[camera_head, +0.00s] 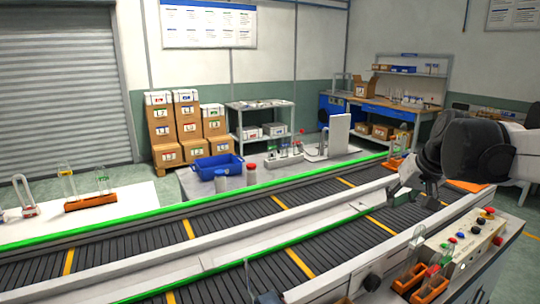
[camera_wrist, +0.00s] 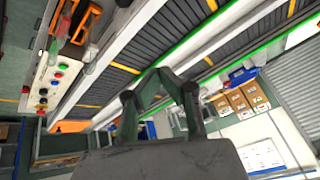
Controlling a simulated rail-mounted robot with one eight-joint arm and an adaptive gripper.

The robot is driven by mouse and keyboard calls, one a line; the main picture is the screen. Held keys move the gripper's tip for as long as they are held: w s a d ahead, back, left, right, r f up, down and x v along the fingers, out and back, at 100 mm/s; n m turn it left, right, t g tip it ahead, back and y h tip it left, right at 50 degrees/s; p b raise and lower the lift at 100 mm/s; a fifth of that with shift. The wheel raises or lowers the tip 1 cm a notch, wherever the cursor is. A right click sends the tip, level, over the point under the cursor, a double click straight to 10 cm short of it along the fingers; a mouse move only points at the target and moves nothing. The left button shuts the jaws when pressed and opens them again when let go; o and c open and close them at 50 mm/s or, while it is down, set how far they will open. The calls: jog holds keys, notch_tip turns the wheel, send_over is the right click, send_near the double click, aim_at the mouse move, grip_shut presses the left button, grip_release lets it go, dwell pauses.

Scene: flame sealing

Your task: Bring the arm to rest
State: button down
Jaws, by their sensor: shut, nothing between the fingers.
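My gripper (camera_head: 394,193) is at the right in the head view, above the conveyor and apart from the things on the tables. It also shows in the wrist view (camera_wrist: 156,78), where its two fingers meet at their tips with nothing between them. My arm reaches in from the right edge of the head view. In the wrist view the picture is tilted, with the belts running diagonally behind the fingers.
Below my gripper runs the conveyor (camera_head: 327,197) with green edges. A control panel (camera_head: 470,243) with buttons and orange racks (camera_head: 430,290) stand at the front right. A blue bin (camera_head: 218,166) and an orange tube rack (camera_head: 90,202) stand beyond the belt.

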jog(key=s+a+f, duration=0.3)
jog(key=s, duration=0.5)
jog(key=s+a+f+t+h, duration=0.1)
jog(key=s+a+f, duration=0.2)
jog(key=s, duration=0.5)
jog(key=s+a+f+n, duration=0.1)
jog(key=s+a+f, duration=0.2)
jog(key=s, duration=0.5)
jog(key=shift+a+h, duration=0.4)
jog(key=shift+a, duration=0.5)
